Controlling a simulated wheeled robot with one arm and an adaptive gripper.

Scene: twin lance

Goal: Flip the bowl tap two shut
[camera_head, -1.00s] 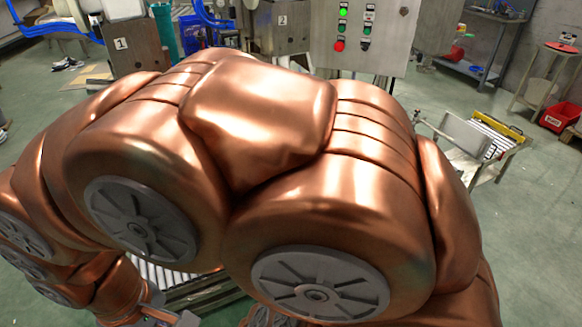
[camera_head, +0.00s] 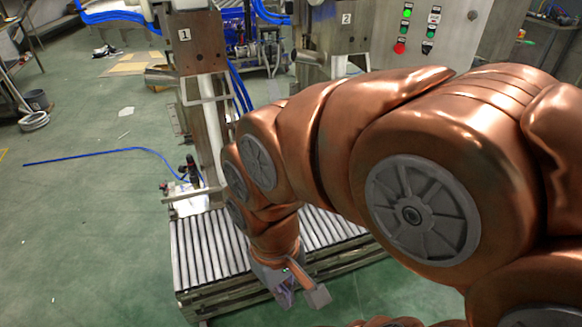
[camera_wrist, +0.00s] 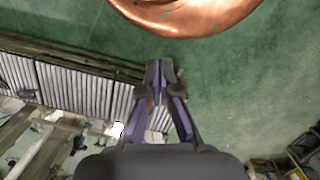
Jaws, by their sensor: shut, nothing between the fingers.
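The steel post marked 2 (camera_head: 338,42) stands behind my arm in the head view. A short steel spout or bowl shape (camera_head: 311,57) juts from its left side. I cannot make out a tap handle on it, and my arm hides its lower part. My gripper (camera_head: 302,298) hangs low in front of the roller conveyor, well apart from post 2. In the wrist view my gripper (camera_wrist: 159,72) shows with its fingers together and nothing between them. No tap can be made out in the wrist view.
The roller conveyor (camera_head: 205,250) runs beneath my arm. A control panel (camera_head: 425,30) with lit buttons is at the back. A blue hose (camera_head: 90,155) lies on the green floor, which is mostly clear at left.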

